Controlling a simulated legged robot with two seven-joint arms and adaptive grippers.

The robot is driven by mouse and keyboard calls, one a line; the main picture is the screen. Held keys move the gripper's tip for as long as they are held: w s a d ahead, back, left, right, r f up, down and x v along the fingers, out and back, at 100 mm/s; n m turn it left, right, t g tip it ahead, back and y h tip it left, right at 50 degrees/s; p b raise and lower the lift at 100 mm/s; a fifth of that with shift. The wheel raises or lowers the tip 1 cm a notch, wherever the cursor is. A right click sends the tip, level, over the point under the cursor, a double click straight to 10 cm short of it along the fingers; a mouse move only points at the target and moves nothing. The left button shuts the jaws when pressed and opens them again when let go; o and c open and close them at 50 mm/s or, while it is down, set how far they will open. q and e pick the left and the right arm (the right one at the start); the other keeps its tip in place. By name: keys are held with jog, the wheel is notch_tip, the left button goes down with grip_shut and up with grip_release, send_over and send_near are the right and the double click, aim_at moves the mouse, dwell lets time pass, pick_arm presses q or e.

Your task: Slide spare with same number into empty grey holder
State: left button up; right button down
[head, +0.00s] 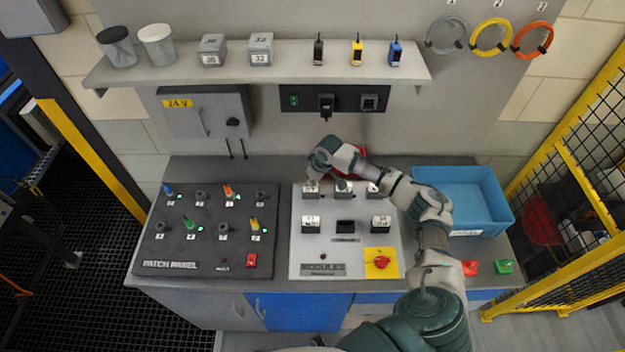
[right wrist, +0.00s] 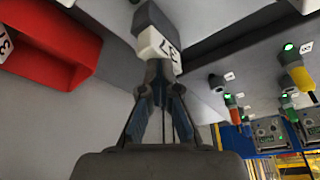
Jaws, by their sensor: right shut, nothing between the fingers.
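The module board (head: 297,256) carries two rows of small modules with white faces. The middle place of its lower row is a dark holder (head: 345,227) with no white face. Lower modules sit at left (head: 311,224) and right (head: 381,222). My right gripper (head: 327,183) is shut and empty over the upper row, hiding part of it. In the right wrist view, its fingers (right wrist: 160,80) converge just short of a white-and-grey block (right wrist: 158,45) whose number looks like 37. Two grey blocks, marked 36 (head: 213,50) and 32 (head: 260,50), stand on the shelf. My left gripper is not seen.
A red bin (right wrist: 45,45) is close to the gripper, mostly hidden by my arm in the head view. A blue bin (head: 460,178) stands at right. The patch panel (head: 180,247) with plugs is at left. A yellow plate with red switch (head: 381,262) is at the board's lower right.

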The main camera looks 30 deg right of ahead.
jog(key=shift+w+r+p, duration=0.1)
jog(key=shift+r+p, duration=0.95)
jog(key=shift+p, duration=0.25)
jog(key=shift+r, duration=0.6)
jog(key=v, duration=1.1)
jog(key=shift+d+r, duration=0.2)
jog(key=shift+f, duration=0.1)
